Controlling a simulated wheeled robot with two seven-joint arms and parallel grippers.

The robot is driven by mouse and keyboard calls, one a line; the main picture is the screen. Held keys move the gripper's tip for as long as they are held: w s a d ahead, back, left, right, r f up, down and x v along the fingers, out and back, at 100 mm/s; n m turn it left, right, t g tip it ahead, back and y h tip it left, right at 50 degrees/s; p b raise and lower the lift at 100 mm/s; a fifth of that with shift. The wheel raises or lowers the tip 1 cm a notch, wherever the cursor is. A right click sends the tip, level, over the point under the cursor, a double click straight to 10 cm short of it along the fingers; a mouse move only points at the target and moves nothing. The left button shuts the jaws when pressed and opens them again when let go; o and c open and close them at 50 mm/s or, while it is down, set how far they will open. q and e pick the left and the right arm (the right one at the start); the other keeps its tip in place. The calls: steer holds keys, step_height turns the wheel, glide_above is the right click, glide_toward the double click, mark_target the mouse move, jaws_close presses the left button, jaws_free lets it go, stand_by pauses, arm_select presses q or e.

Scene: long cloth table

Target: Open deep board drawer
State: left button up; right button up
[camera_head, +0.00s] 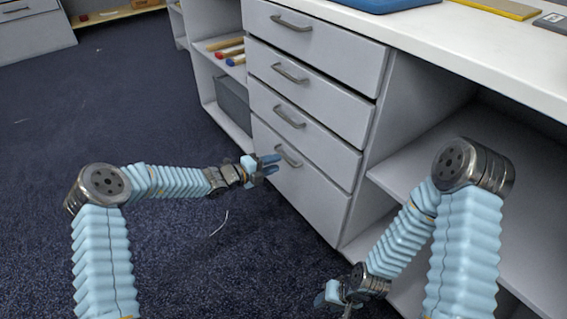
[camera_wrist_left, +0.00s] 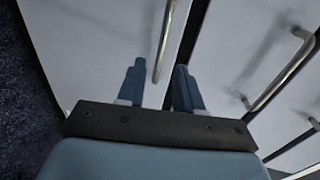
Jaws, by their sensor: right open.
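The deep bottom drawer (camera_head: 300,190) is in a white-grey drawer unit and looks shut, its front flush with the drawers above. Its metal bar handle (camera_head: 287,155) is near the top of its front. My left gripper (camera_head: 274,164) is open right at this handle. In the left wrist view the handle (camera_wrist_left: 165,40) runs down toward the gap between the two blue fingers (camera_wrist_left: 158,80). Its lower end lies between the fingertips, and I cannot tell whether either finger touches it. My right gripper (camera_head: 338,297) is open and low at the bottom of the head view, away from the drawers.
Shallower drawers with handles (camera_head: 289,118) sit above. Open shelves (camera_head: 440,170) are on the right, and a shelf with a grey bin (camera_head: 233,103) is on the left. The white tabletop (camera_head: 430,32) overhangs above.

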arm_select(q)
steer(key=shift+x, duration=2.2)
jaws_close()
